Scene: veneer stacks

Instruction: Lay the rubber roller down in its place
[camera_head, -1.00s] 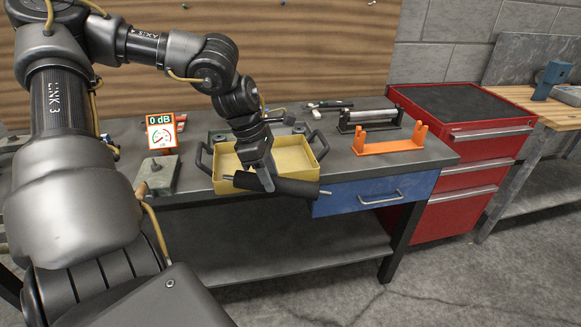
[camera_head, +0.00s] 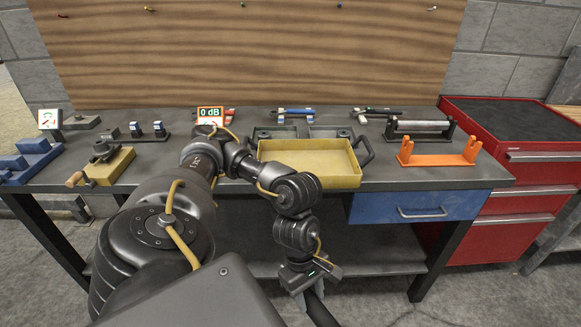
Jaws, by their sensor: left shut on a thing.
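My left gripper (camera_head: 310,295) is low in front of the bench, near the bottom edge of the view. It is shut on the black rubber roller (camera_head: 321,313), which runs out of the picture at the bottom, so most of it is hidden. An empty orange cradle (camera_head: 438,160) with two upright ends stands on the bench at the right, apart from the gripper. A metal roller (camera_head: 419,126) rests in a dark stand (camera_head: 391,130) behind the cradle. My right gripper is not in view.
A yellow tray (camera_head: 350,181) with dark handles sits mid-bench, behind my left arm. A red cabinet (camera_head: 537,155) adjoins the bench at right.

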